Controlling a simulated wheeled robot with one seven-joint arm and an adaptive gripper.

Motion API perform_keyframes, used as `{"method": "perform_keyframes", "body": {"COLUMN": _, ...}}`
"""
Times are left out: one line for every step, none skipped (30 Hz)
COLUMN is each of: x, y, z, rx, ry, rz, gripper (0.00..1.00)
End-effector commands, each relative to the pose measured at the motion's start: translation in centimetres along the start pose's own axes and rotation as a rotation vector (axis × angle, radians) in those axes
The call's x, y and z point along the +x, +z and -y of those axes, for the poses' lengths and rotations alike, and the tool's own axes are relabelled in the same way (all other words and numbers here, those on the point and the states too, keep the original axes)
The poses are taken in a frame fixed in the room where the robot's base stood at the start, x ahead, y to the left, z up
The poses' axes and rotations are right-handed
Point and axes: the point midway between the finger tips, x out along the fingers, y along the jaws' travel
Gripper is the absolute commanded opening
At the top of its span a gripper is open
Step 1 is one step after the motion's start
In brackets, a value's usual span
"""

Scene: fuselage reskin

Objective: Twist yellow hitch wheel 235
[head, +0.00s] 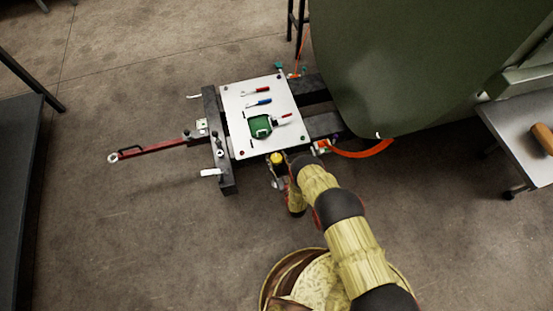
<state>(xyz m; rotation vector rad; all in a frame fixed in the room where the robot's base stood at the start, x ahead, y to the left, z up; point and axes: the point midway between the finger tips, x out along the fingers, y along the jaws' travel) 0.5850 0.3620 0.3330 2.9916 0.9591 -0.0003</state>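A small round yellow piece (277,158), which looks like the yellow hitch wheel, shows just below the lower edge of the white board on the hitch cart. My arm comes up from the lower right and bends at the cart's near edge. My gripper (278,180) is small and dark below the yellow piece, partly hidden by my arm links. I cannot tell whether it touches the yellow piece, or whether its fingers are open or shut.
The white board (233,110) carries a green item (261,127) and several hand tools. A red tow bar (155,147) sticks out left. A large green fuselage panel (400,60) overhangs the right side, with an orange hose (360,153) below. Floor at lower left is clear.

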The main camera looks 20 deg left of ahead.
Motion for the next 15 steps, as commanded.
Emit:
{"method": "perform_keyframes", "body": {"x": -0.01, "y": 0.01, "z": 0.00, "rx": 0.000, "ry": 0.000, "rz": 0.000, "gripper": 0.48}}
{"method": "perform_keyframes", "body": {"x": -0.01, "y": 0.01, "z": 0.00, "rx": 0.000, "ry": 0.000, "rz": 0.000, "gripper": 0.46}}
{"method": "perform_keyframes", "body": {"x": -0.02, "y": 0.01, "z": 0.00, "rx": 0.000, "ry": 0.000, "rz": 0.000, "gripper": 0.44}}
{"method": "perform_keyframes", "body": {"x": -0.02, "y": 0.01, "z": 0.00, "rx": 0.000, "ry": 0.000, "rz": 0.000, "gripper": 0.42}}
{"method": "perform_keyframes", "body": {"x": -0.02, "y": 0.02, "z": 0.00, "rx": 0.000, "ry": 0.000, "rz": 0.000, "gripper": 0.40}}
{"method": "perform_keyframes", "body": {"x": -0.02, "y": 0.02, "z": 0.00, "rx": 0.000, "ry": 0.000, "rz": 0.000, "gripper": 0.38}}
{"method": "perform_keyframes", "body": {"x": -0.02, "y": 0.02, "z": 0.00, "rx": 0.000, "ry": 0.000, "rz": 0.000, "gripper": 0.36}}
{"method": "perform_keyframes", "body": {"x": -0.02, "y": 0.02, "z": 0.00, "rx": 0.000, "ry": 0.000, "rz": 0.000, "gripper": 0.34}}
{"method": "perform_keyframes", "body": {"x": -0.02, "y": 0.02, "z": 0.00, "rx": 0.000, "ry": 0.000, "rz": 0.000, "gripper": 0.32}}
{"method": "perform_keyframes", "body": {"x": -0.02, "y": 0.02, "z": 0.00, "rx": 0.000, "ry": 0.000, "rz": 0.000, "gripper": 0.31}}
{"method": "perform_keyframes", "body": {"x": -0.02, "y": 0.02, "z": 0.00, "rx": 0.000, "ry": 0.000, "rz": 0.000, "gripper": 0.29}}
{"method": "perform_keyframes", "body": {"x": -0.02, "y": 0.02, "z": 0.00, "rx": 0.000, "ry": 0.000, "rz": 0.000, "gripper": 0.27}}
{"method": "perform_keyframes", "body": {"x": -0.03, "y": 0.03, "z": 0.00, "rx": 0.000, "ry": 0.000, "rz": 0.000, "gripper": 0.25}}
{"method": "perform_keyframes", "body": {"x": -0.03, "y": 0.03, "z": 0.00, "rx": 0.000, "ry": 0.000, "rz": 0.000, "gripper": 0.23}}
{"method": "perform_keyframes", "body": {"x": -0.03, "y": 0.03, "z": 0.00, "rx": 0.000, "ry": 0.000, "rz": 0.000, "gripper": 0.21}}
